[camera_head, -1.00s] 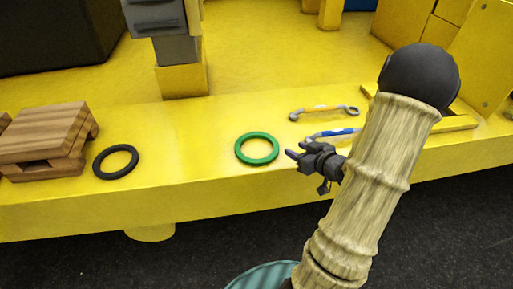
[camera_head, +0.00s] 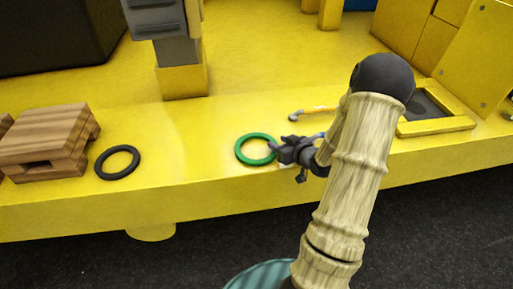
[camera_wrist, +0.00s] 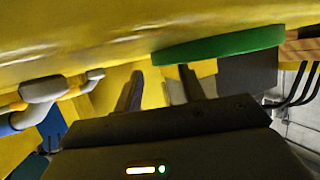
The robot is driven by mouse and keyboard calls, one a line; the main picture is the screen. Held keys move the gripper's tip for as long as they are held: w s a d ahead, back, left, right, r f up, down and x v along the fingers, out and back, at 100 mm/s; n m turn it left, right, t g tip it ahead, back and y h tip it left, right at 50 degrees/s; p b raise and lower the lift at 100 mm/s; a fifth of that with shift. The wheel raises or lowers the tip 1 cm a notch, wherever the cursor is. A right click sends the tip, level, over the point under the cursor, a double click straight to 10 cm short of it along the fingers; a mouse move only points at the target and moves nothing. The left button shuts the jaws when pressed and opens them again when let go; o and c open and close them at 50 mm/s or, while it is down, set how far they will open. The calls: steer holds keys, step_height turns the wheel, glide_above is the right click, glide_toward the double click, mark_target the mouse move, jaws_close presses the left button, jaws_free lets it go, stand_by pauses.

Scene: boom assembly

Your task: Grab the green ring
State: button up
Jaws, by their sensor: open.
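The green ring (camera_head: 240,149) lies flat on the yellow ledge in the head view. My gripper (camera_head: 276,146) is at the ring's right side, and its fingertips overlap the ring's right edge in the picture. In the wrist view the green ring (camera_wrist: 220,44) shows edge-on, just beyond and to the right of my gripper's fingers (camera_wrist: 158,82). The two fingers are apart with nothing seen between them, so the gripper is open. I cannot tell whether a finger touches the ring.
A black ring (camera_head: 117,162) and a wooden crate-like block (camera_head: 45,142) lie to the left on the yellow ledge (camera_head: 190,195). A wrench with a yellow handle (camera_head: 312,110) lies behind my gripper. A second, blue-handled one is mostly hidden by my arm.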

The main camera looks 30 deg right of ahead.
mark_target(271, 139)
steer(key=x, duration=0.3)
steer(key=shift+w+a, duration=0.1)
steer(key=shift+w, duration=0.05)
stand_by(0.3)
jaws_close()
